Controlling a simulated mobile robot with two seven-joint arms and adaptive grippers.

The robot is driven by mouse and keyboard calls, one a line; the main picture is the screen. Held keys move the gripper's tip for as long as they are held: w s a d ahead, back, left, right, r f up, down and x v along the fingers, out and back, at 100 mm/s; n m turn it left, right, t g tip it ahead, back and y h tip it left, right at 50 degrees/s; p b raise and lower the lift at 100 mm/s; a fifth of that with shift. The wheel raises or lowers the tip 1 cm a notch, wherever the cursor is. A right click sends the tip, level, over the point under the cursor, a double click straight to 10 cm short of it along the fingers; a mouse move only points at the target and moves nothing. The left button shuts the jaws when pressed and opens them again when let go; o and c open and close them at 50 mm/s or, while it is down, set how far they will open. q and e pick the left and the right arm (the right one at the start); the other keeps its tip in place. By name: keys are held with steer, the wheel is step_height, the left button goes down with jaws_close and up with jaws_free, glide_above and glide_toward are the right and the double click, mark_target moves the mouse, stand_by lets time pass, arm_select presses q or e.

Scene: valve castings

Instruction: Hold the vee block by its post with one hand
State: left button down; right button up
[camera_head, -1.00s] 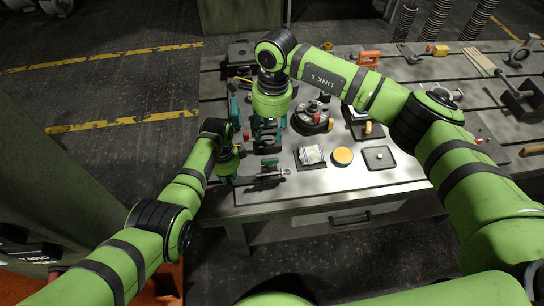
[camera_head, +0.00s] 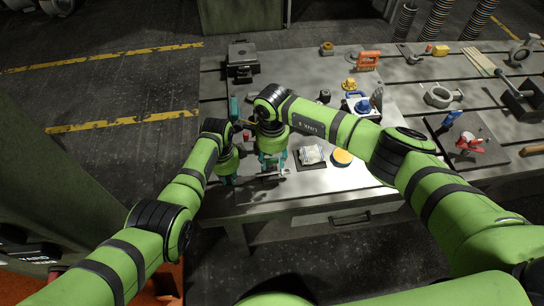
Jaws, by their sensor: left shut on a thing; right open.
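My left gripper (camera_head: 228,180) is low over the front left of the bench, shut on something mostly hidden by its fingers. Just right of it is a dark, low piece with a bright metal end (camera_head: 284,172); it looks like the vee block with its post in my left gripper, but the grip itself is too small to see clearly. My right gripper (camera_head: 272,165) is open, pointing down with its teal fingers apart right above and behind this piece. I cannot tell whether it touches it.
A white packet (camera_head: 312,154) on a dark mat and a yellow-topped round tin (camera_head: 341,157) lie to the right. A black block (camera_head: 241,64) stands at the back left. An orange item (camera_head: 368,60) is at the back. My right arm covers the bench middle.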

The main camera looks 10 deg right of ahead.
jaws_close()
